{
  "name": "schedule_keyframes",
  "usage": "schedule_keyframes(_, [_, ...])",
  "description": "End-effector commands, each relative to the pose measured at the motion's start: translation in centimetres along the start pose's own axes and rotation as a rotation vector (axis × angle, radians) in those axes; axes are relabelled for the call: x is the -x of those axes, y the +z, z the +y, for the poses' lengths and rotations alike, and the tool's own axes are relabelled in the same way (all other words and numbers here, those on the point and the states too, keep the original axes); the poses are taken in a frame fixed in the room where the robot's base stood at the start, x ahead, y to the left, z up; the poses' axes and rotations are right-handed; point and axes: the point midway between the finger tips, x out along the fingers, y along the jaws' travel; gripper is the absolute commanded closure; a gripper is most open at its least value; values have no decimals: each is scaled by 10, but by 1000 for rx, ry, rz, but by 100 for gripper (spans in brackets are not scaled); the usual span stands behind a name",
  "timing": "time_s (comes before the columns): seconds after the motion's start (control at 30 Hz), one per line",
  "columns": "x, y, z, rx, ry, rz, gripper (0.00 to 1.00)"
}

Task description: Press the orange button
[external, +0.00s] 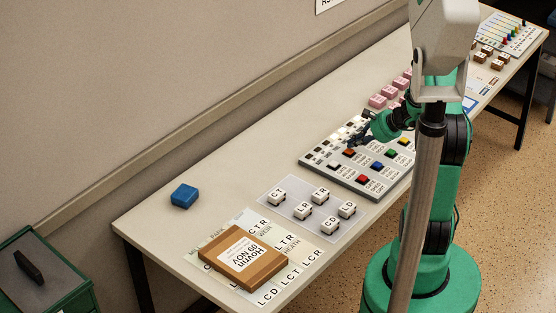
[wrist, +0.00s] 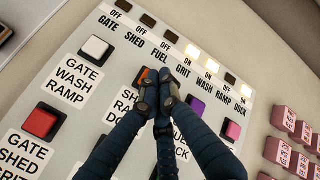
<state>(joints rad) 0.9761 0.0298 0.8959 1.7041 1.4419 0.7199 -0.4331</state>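The orange button (wrist: 149,75) shows in the wrist view as a small orange patch, mostly hidden behind my fingertips. In the external view the orange button (external: 349,153) sits on the grey button panel (external: 316,161). In the external view my gripper (external: 357,141) is low over the panel, close to the orange button.
A white button (wrist: 96,48), a red button (wrist: 41,122) and a purple button (wrist: 196,107) are nearby on the panel. Some indicator lamps (wrist: 193,50) are lit. Pink blocks (external: 378,101) stand behind the panel. White lettered blocks (external: 304,208) and a brown box (external: 242,256) are nearer.

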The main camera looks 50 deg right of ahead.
Motion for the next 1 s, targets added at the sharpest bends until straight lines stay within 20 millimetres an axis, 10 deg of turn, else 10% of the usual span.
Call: schedule_keyframes(1.0, [40, 16, -38, 1, -1, 0, 100])
